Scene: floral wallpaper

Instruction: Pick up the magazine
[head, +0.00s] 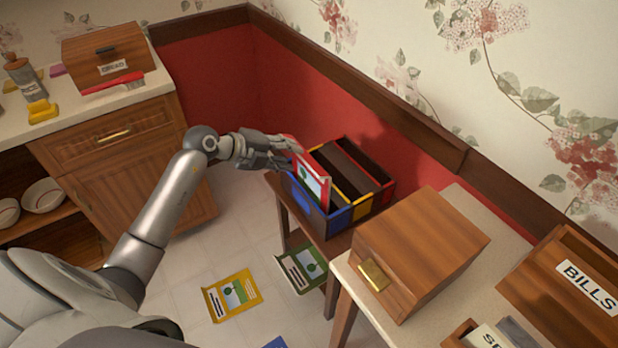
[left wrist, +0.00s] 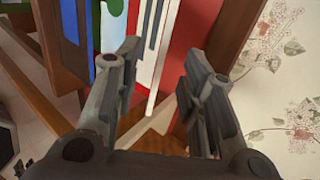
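A red magazine (head: 313,182) with a picture on its cover stands tilted in the left part of a dark sorter box with coloured edges (head: 352,211). My left gripper (head: 282,152) is at the top left edge of this magazine. In the left wrist view my left gripper (left wrist: 162,65) has its two fingers apart, with the red and white magazine (left wrist: 150,35) just beyond and partly between them; I cannot tell whether they touch it. A yellow magazine (head: 232,295) and a green magazine (head: 301,268) lie on the floor. My right gripper is not in view.
The box stands on a small wooden table against the red wall panel. A wooden box with a brass handle (head: 420,250) is on the table to the right. A counter with a bread box (head: 106,52) is at the left. A blue item (head: 275,343) shows at the bottom edge.

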